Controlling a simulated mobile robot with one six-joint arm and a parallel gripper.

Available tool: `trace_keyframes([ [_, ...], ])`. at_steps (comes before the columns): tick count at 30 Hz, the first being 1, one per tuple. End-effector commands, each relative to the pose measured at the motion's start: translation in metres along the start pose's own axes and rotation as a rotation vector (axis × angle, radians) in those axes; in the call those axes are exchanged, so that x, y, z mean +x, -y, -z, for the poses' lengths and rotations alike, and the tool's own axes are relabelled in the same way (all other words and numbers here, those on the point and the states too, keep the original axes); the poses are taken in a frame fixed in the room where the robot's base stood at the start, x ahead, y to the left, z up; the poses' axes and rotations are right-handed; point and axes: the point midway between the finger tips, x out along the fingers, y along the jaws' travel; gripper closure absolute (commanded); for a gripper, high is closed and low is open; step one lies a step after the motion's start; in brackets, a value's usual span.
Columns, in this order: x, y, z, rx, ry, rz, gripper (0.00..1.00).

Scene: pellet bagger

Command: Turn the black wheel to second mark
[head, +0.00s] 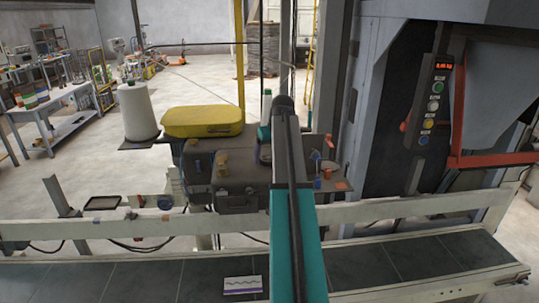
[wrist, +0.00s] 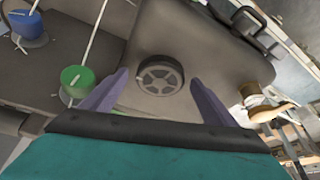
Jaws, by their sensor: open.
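The black wheel (wrist: 160,76) is a small dark spoked disc on the grey-brown face of the machine, in the upper middle of the wrist view. My gripper (wrist: 159,80) is open, with its two purple-grey fingers on either side of the wheel in the picture. I see a gap between each finger and the rim, and I cannot tell how far the fingertips are from the face. No marks around the wheel can be made out. In the head view my arm covers part of the machine (head: 236,187) and hides my gripper.
A green knob (wrist: 76,82) and a blue knob (wrist: 27,25) with thread guides are left of the wheel in the wrist view. In the head view, a yellow cover (head: 203,121), a white thread cone (head: 137,112) and a button panel (head: 433,102) stand around. A conveyor (head: 150,268) runs in front.

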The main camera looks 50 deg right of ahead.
Motion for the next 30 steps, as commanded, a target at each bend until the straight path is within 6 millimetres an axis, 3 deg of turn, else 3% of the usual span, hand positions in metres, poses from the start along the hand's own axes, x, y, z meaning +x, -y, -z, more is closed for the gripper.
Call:
trace_keyframes([
  [12, 0.0051, 0.0008, -0.0001, -0.001, 0.001, 0.001, 0.20],
  [20, 0.0049, 0.0011, 0.0001, -0.001, 0.001, 0.001, 0.61],
  [30, 0.0052, 0.0021, 0.0000, 0.025, 0.000, -0.011, 0.61],
])
